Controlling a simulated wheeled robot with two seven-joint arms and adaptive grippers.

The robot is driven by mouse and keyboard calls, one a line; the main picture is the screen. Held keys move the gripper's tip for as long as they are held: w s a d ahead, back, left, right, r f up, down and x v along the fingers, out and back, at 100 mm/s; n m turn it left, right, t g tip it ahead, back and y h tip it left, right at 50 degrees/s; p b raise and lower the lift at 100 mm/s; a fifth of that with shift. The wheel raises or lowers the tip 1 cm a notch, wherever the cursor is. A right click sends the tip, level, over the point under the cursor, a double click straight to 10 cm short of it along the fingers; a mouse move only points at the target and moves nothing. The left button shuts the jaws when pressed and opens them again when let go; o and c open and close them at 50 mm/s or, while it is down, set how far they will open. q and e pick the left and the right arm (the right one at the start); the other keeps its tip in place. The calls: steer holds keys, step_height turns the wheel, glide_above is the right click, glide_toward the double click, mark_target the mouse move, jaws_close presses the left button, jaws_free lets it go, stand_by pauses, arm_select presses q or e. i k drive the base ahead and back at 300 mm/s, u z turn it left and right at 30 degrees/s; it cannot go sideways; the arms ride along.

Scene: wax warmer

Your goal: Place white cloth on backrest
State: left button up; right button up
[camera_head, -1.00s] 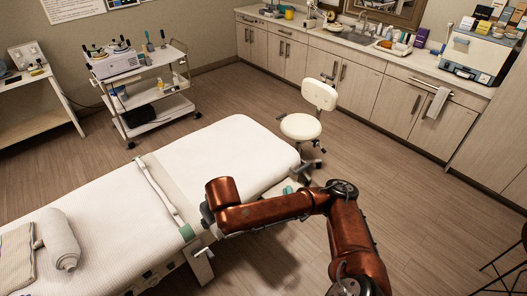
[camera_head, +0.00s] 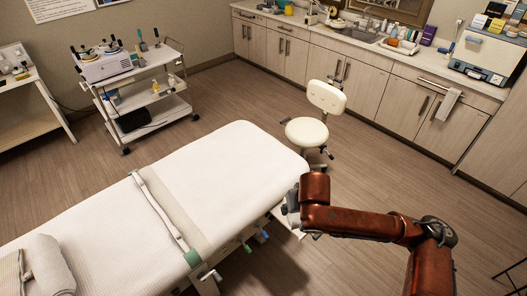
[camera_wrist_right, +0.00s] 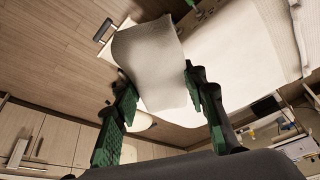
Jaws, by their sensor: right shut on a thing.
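A pale white cloth (camera_wrist_right: 150,62) hangs between the green-padded fingers of my right gripper (camera_wrist_right: 160,110) in the right wrist view. In the head view this gripper (camera_head: 291,207) is beyond the near arm link, beside the bed's right end. The held cloth cannot be made out there. The cream stool backrest (camera_head: 326,97) stands upright above its round seat (camera_head: 306,132), apart from the gripper. In the right wrist view, a cream patch of the stool (camera_wrist_right: 140,122) shows behind the cloth. My left gripper is not in view.
The white bed (camera_head: 235,165) fills the lower left, with a strap across it and a rolled towel (camera_head: 48,265) on it. A cabinet row (camera_head: 385,95) runs behind the stool, with another cloth (camera_head: 447,104) on a handle. Floor (camera_head: 390,170) is clear right of the stool.

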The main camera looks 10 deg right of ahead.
mark_target(249, 160)
steer(key=z, duration=0.1)
steer(key=i, duration=1.15)
steer(key=u, duration=0.45)
